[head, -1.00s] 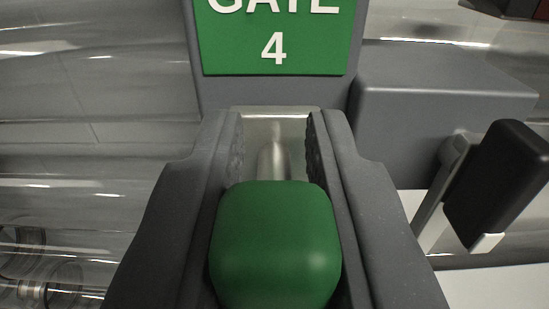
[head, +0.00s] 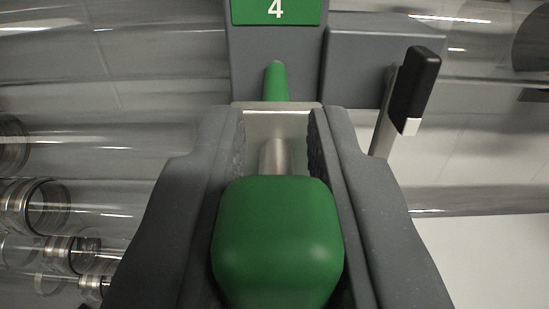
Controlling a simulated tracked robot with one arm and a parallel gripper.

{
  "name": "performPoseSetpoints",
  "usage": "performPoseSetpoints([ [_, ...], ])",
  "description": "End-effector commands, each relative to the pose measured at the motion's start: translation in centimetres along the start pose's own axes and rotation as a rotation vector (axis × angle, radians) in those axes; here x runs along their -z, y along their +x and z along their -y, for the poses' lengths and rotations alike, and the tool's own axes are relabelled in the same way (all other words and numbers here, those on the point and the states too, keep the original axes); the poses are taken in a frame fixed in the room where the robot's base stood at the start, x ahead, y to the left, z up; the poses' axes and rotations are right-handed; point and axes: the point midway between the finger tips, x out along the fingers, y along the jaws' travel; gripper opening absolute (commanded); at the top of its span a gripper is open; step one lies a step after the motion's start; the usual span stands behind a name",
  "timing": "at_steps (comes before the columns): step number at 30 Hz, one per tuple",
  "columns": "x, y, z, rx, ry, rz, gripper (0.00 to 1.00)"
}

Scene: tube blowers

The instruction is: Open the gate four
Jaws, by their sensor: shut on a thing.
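A green block-shaped handle (head: 278,240) with a metal stem sits between the two dark grey fingers of my gripper (head: 277,150), in the lower middle of the head view. My gripper is shut on this green handle. Beyond it, a green rod (head: 276,82) sticks out from a grey housing (head: 365,65). A green sign (head: 276,10) with a white "4" is on the housing at the top edge; its upper part is cut off. The handle's underside and the finger contact are partly hidden.
A black-handled lever (head: 414,85) stands right of the housing. Clear tubes (head: 110,90) run across the back on both sides. Metal-ringed tube fittings (head: 40,205) are at the lower left. A pale surface (head: 480,260) lies at the lower right.

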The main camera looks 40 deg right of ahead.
Motion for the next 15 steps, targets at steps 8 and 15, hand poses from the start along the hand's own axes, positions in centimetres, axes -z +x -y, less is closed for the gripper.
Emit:
performPoseSetpoints([
  [8, -0.03, 0.01, -0.08, -0.001, 0.001, 0.000, 0.40],
  [15, 0.04, -0.37, -0.05, -0.001, 0.000, 0.000, 0.40],
])
